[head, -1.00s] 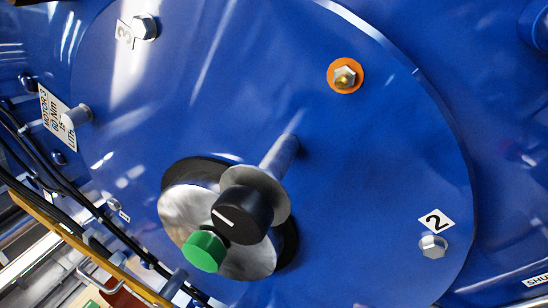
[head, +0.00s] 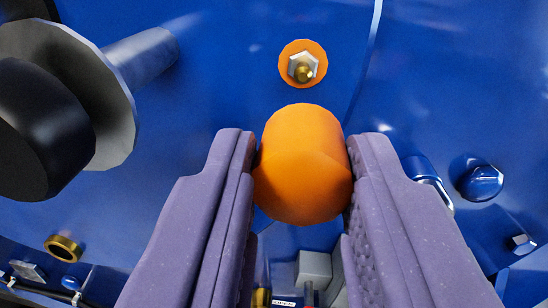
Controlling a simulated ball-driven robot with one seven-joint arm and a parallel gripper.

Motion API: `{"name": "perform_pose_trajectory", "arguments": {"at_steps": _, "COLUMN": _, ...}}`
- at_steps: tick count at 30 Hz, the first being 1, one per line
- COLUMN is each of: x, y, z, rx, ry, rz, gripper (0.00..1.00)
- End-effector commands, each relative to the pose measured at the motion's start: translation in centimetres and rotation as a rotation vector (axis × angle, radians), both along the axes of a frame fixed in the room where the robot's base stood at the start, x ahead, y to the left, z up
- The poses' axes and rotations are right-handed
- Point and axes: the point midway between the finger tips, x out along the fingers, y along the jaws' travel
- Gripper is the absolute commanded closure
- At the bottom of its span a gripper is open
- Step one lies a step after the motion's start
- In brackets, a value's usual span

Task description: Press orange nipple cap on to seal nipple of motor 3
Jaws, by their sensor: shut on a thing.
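My gripper (head: 303,170) is shut on the orange nipple cap (head: 303,160), which sits between its two purple fingers near the tips. The brass nipple (head: 304,72) stands in a silver hex base on an orange ring (head: 290,52) on the blue motor face (head: 225,70). In the picture the nipple is just above the held cap, and a strip of blue shows between them. The cap is off the nipple. The cap's open end is hidden from this view. I cannot read a motor number in the view now.
A black knob (head: 40,130) with a grey disc (head: 105,85) juts out at the left on a metal shaft (head: 145,55). A blue bolt (head: 482,183) and a metal-edged blue part (head: 430,180) are at the right. A brass ring (head: 63,249) is at the lower left. The face around the nipple is clear.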

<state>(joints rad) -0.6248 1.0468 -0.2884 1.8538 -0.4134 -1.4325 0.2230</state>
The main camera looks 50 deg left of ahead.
Motion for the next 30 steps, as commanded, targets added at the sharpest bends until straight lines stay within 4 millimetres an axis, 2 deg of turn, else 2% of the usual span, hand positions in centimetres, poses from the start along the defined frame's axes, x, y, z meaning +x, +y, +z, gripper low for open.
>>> {"name": "perform_pose_trajectory", "arguments": {"at_steps": 3, "x": 0.1, "y": -0.1, "z": -0.2, "rx": 0.000, "ry": -0.001, "rz": 0.016, "gripper": 0.98}}
{"name": "perform_pose_trajectory", "arguments": {"at_steps": 19, "x": 3.3, "y": 3.7, "z": -0.2, "rx": 0.000, "ry": -0.001, "rz": 0.015, "gripper": 0.98}}
{"name": "perform_pose_trajectory", "arguments": {"at_steps": 30, "x": 3.7, "y": 4.2, "z": 0.0, "rx": -0.001, "ry": 0.001, "rz": 0.014, "gripper": 0.98}}
